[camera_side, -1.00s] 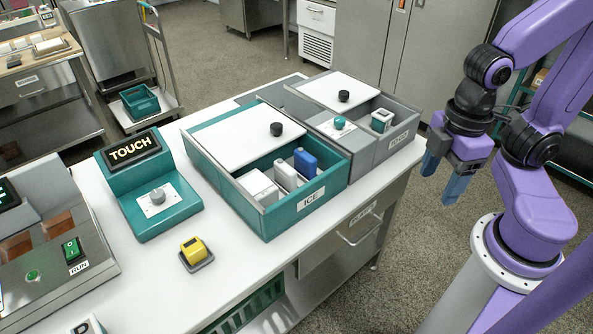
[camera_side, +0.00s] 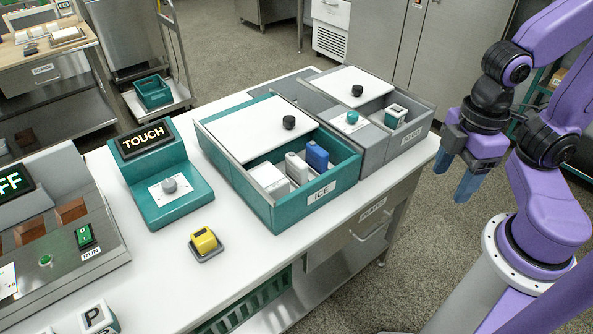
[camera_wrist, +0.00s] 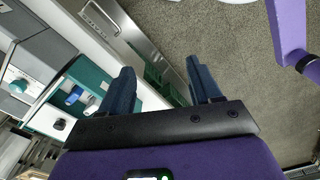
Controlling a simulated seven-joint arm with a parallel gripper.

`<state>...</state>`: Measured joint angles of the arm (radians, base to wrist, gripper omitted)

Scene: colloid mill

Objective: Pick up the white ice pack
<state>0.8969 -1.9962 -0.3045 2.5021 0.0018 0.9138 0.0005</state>
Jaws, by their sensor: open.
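The teal ICE box (camera_side: 275,208) stands on the white table with a white lid covering its rear part. In its open front part, a slim white ice pack (camera_side: 297,168) stands between a blue pack (camera_side: 316,156) and a wider white block (camera_side: 268,180). My gripper (camera_side: 456,170) hangs open and empty off the table's right edge, well to the right of the box. In the wrist view, my gripper (camera_wrist: 160,82) shows two dark blue fingers apart with nothing between them.
A grey box (camera_side: 398,140) with a partly covering lid stands right of the ICE box, nearer my gripper. A TOUCH panel (camera_side: 165,200) and a yellow item (camera_side: 204,242) stand to the left. The box walls and lid knob (camera_side: 289,122) rise above the table. Air around my gripper is clear.

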